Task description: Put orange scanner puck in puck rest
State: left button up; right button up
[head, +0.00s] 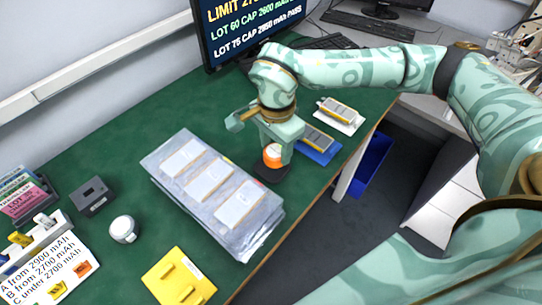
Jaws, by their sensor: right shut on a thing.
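The orange scanner puck (272,153) is in my right gripper (274,150), with an orange body and a white band visible between the fingers. The right gripper points down and is shut on the puck. Directly under the puck is a round dark rest (271,173) on the green table. The puck is at or just above this rest; I cannot tell if they touch. The gripper hides part of the puck. My left gripper is not in view.
A clear-wrapped tray with several pouch cells (262,232) lies just left of the rest. A blue mat (322,157) and a white mat (352,128) with cells lie to the right. A yellow plate (190,290), white round object (123,229) and grey box (91,196) stand left. The table edge is close.

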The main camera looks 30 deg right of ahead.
aim_at(273, 148)
jog(key=shift+w+a+f, duration=0.1)
jog(key=shift+w+f, duration=0.1)
jog(key=shift+f, duration=0.1)
jog(key=f+b, duration=0.1)
jog(key=f, duration=0.1)
jog(key=f+b, duration=0.1)
jog(key=shift+w+f, duration=0.2)
jog(key=shift+f, duration=0.15)
jog(key=shift+r, duration=0.15)
jog(key=o, duration=1)
jog(key=shift+o, duration=0.2)
notch_tip(273, 148, up, 12)
jog(key=p, duration=0.4)
